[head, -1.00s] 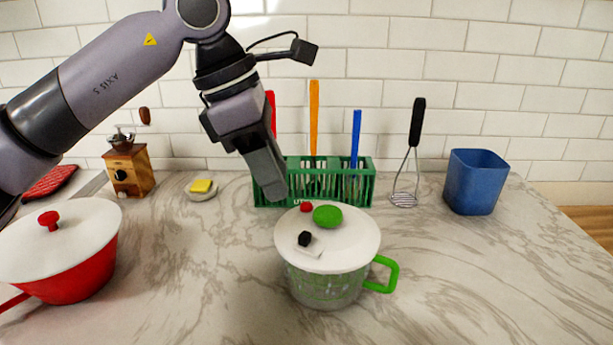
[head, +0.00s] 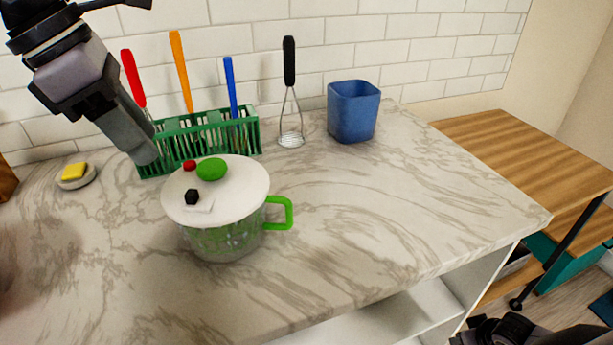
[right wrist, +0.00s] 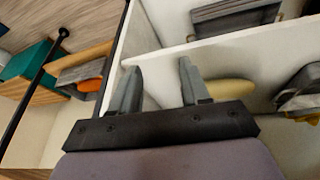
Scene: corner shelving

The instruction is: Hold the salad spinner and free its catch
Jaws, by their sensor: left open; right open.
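The salad spinner (head: 222,241) stands upright on the marble counter in the head view. Its white lid (head: 232,186) carries a green knob (head: 211,169), a red button (head: 189,165) and a black catch knob (head: 191,197) on a small white tab. A green handle (head: 281,212) sticks out on its right. My left gripper (head: 146,155) is above and left of the spinner, pointing down, not visibly touching it. Its fingers overlap from this angle. My right gripper (right wrist: 157,88) shows in the right wrist view with its two fingers apart and nothing between them.
A green rack (head: 180,141) with red, orange and blue-handled utensils stands behind the spinner. A masher (head: 290,95), a blue bin (head: 353,110) and a yellow sponge on a dish (head: 75,174) stand nearby. The counter right of the spinner is clear. White shelves (head: 418,306) lie below.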

